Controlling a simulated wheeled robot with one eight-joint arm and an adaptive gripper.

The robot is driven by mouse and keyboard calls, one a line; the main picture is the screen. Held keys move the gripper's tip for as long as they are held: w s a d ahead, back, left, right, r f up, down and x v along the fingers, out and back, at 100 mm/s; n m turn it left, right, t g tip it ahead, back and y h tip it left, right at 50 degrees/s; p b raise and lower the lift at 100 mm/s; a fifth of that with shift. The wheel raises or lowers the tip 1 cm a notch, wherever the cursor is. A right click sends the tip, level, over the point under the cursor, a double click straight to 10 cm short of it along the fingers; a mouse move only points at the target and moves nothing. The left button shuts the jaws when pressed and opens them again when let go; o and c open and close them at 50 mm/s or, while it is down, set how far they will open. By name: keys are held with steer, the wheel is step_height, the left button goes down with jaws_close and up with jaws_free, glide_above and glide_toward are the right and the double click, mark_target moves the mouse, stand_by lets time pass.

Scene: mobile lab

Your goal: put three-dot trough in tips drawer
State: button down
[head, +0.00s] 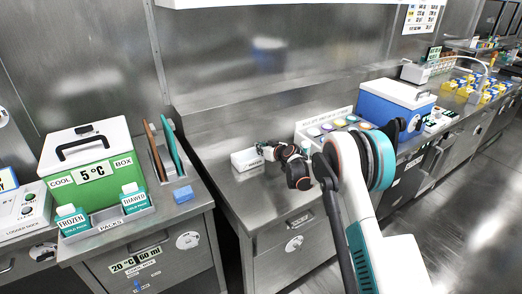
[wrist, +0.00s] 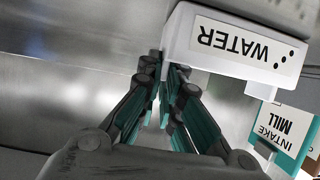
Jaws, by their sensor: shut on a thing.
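The trough is a white box marked WATER with three black dots (wrist: 238,45), upside down in the wrist view. In the head view the white trough (head: 245,159) is at the back left of the middle steel counter. My gripper (head: 266,151) reaches it from the right and is shut on it. In the wrist view my gripper's fingers (wrist: 168,72) meet the trough's left end. I cannot tell whether the trough touches the counter. A closed drawer front (head: 298,222) with a handle and a round tag is below the counter; no tips label is readable.
A white rack with coloured round pots (head: 325,130) and a blue cool box (head: 395,103) stand right of my gripper. A green cool box (head: 92,172) is on the left counter, across a gap. An INTAKE MILL sign (wrist: 284,130) shows below the trough. The middle counter's front left is clear.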

steer(key=c, duration=2.2)
jaws_free()
steer(key=shift+f, duration=0.15)
steer(key=o, duration=0.4)
steer(key=shift+r, duration=0.3)
steer(key=p+v, duration=0.3)
steer(key=v, duration=0.9)
steer(key=shift+f, duration=0.15)
